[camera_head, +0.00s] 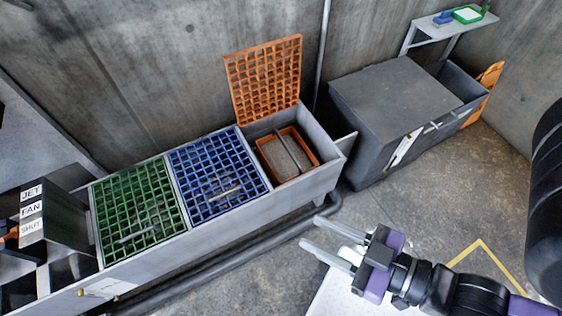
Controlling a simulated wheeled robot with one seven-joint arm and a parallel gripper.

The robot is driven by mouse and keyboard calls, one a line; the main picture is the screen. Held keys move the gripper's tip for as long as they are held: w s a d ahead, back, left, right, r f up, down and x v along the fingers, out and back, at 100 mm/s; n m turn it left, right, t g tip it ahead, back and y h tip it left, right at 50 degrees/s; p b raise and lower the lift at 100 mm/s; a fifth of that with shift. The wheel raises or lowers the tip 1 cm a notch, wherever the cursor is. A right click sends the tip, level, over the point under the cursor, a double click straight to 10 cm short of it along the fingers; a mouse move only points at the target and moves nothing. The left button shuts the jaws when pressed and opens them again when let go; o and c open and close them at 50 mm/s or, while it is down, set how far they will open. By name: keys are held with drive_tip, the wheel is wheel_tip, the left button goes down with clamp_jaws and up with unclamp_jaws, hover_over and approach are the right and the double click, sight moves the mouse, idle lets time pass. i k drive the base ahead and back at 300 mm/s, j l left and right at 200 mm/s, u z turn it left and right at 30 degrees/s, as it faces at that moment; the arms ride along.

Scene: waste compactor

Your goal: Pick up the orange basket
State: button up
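The orange basket (307,143) sits inside the right-hand compartment of the long grey trough. It is a rectangular orange-rimmed basket with a grey-brown inside and a bar across its middle. The orange grid lid (264,77) of that compartment stands raised against the wall behind it. My gripper (325,239) is in front of and below the basket in the picture, to its right, clear of the trough. Its two fingers are apart with nothing between them, pointing left.
The trough (203,222) also has a closed green grid (139,206) and a closed blue grid (217,176). A large grey box (394,95) stands to the right. A dark pipe (225,260) runs low along the trough's front. A white surface (340,291) lies beneath my gripper. Floor is open at right.

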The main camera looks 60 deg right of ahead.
sight(286, 156)
drive_tip(key=i+j+z, duration=0.2)
drive_tip(key=i+z, duration=0.3)
drive_tip(key=i+j+z, duration=0.2)
drive_tip(key=j+z, duration=0.15)
drive_tip(key=z, duration=0.15)
